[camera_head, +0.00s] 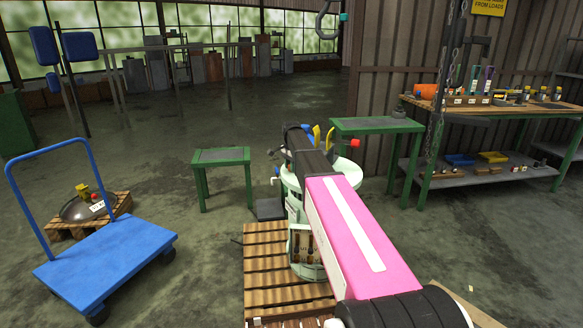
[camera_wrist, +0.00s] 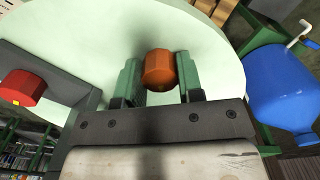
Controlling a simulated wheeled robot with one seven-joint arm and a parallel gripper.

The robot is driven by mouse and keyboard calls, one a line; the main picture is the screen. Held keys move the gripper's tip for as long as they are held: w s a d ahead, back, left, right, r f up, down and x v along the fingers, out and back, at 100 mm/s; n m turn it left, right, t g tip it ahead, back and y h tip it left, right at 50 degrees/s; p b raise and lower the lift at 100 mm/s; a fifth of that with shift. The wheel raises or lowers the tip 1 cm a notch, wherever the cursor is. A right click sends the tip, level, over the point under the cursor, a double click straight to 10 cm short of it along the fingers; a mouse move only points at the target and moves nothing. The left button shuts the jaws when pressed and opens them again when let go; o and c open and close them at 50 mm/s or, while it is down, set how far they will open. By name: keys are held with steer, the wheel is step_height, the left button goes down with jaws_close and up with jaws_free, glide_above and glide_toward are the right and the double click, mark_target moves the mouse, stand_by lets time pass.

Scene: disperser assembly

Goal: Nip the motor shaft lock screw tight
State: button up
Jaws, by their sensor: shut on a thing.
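In the wrist view an orange hexagonal head (camera_wrist: 158,72), which looks like the lock screw, stands between the two green fingers of my gripper (camera_wrist: 157,60). My gripper is shut on it, one finger on each side. A pale green round surface (camera_wrist: 85,35) of the disperser lies behind it. In the head view the pale green disperser (camera_head: 347,172) stands beyond my pink arm, which hides much of it along with the screw and fingertips.
In the wrist view a red hexagonal knob (camera_wrist: 22,88) on a grey bracket is at left, and a blue rounded body (camera_wrist: 287,90) is close at right. The head view shows green tables (camera_head: 222,156), a wooden pallet (camera_head: 270,280), a blue cart (camera_head: 105,262) and a workbench (camera_head: 500,108).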

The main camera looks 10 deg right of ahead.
steer(key=m, duration=0.5)
steer(key=shift+m, duration=0.3)
steer(key=m, duration=0.5)
steer(key=shift+m, duration=0.3)
steer(key=o, duration=0.9)
steer(key=shift+r, duration=0.1)
step_height(320, 180, up, 11)
steer(key=shift+f, duration=0.2)
